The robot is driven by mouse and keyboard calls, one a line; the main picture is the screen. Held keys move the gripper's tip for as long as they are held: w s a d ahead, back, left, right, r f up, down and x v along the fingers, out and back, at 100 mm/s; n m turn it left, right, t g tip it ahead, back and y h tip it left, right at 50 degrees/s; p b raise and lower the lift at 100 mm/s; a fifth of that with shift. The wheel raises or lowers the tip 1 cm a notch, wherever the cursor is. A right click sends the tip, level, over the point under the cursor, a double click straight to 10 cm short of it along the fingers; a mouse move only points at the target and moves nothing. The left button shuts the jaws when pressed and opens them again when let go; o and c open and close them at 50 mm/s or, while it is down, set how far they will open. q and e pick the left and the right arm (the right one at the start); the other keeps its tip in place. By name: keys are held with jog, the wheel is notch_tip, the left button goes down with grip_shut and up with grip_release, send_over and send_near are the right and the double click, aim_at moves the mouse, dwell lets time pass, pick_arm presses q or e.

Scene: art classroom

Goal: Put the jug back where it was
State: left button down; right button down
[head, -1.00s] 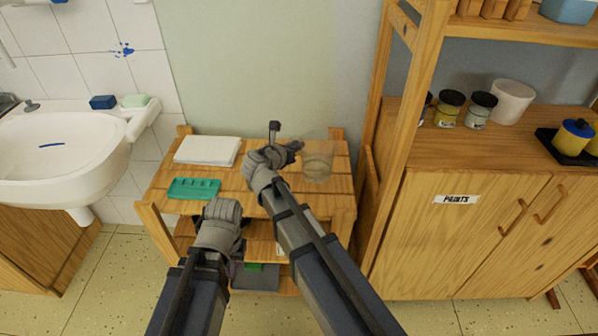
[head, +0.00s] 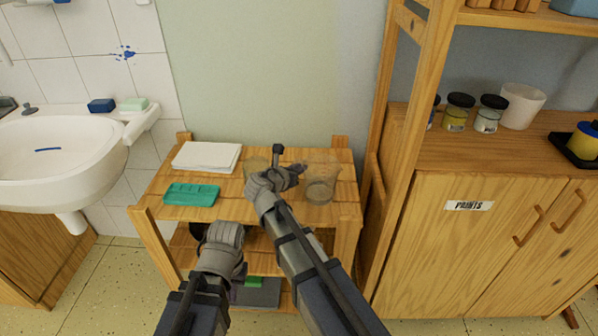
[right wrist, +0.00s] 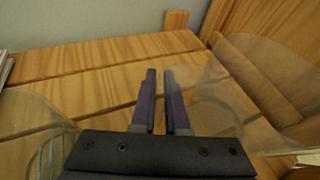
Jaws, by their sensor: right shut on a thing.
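The jug (head: 321,184) is clear and looks upright at the right end of the small wooden shelf unit's top (head: 345,195). I cannot tell whether its base touches the wood. My right gripper (head: 292,170) is at its left side. In the right wrist view the fingers (right wrist: 164,75) are nearly together, with the jug's clear wall (right wrist: 215,85) to their right; the part they grip is hard to make out. My left gripper (head: 213,235) is low in front of the shelf unit, away from the jug; its fingers are hidden.
Another clear vessel (head: 256,163) stands left of my right gripper, partly hidden; it also shows in the right wrist view (right wrist: 35,135). White paper (head: 206,157) and a green tray (head: 191,194) lie on the left. A tall cabinet (head: 440,230) borders the right, a sink (head: 60,160) the left.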

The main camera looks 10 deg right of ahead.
pick_arm(q)
jog(key=shift+f, duration=0.1)
pick_arm(e)
jog(key=shift+f, duration=0.1)
jog(key=c, duration=0.9)
grip_release()
